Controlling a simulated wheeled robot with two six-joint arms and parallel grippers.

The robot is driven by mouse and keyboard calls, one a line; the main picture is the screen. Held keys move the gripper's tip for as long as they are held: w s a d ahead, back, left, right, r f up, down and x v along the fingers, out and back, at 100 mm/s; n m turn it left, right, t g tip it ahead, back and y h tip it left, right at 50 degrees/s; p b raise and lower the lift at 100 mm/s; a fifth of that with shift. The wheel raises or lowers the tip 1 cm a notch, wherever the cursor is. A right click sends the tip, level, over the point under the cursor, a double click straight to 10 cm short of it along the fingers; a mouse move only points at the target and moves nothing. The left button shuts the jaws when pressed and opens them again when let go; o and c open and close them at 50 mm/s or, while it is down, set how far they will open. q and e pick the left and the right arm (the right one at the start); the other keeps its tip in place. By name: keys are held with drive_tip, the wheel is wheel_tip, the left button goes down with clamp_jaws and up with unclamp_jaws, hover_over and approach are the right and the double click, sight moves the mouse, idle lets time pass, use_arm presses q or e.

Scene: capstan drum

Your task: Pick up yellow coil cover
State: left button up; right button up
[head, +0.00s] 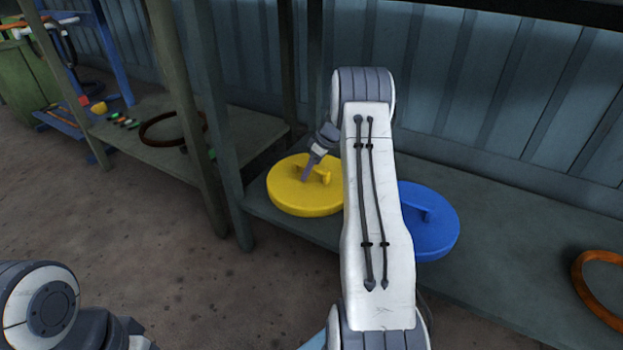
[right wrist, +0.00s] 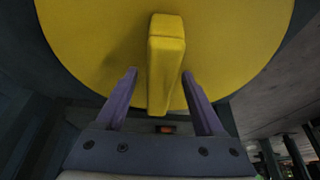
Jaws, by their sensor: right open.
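The yellow coil cover (head: 291,197) is a round disc with a raised bar handle. It lies on a grey-green shelf in the head view, partly hidden by my right arm. My right gripper (head: 311,170) is at the handle. In the right wrist view, the handle (right wrist: 165,60) of the yellow cover (right wrist: 90,40) stands between the two purple fingers of my open right gripper (right wrist: 159,78). A gap shows on each side of the handle near the fingertips. My left gripper is not in view; only part of the left arm shows at lower left.
A blue cover (head: 436,228) lies on the same shelf (head: 500,250), right of the yellow one. An orange ring (head: 583,283) lies at the far right. A green post (head: 215,130) stands left of the yellow cover. Another shelf holds a brown ring (head: 150,139).

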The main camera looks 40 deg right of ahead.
drive_tip(key=shift+f, duration=0.1)
drive_tip(key=shift+c, duration=0.3)
clamp_jaws()
idle(1.3)
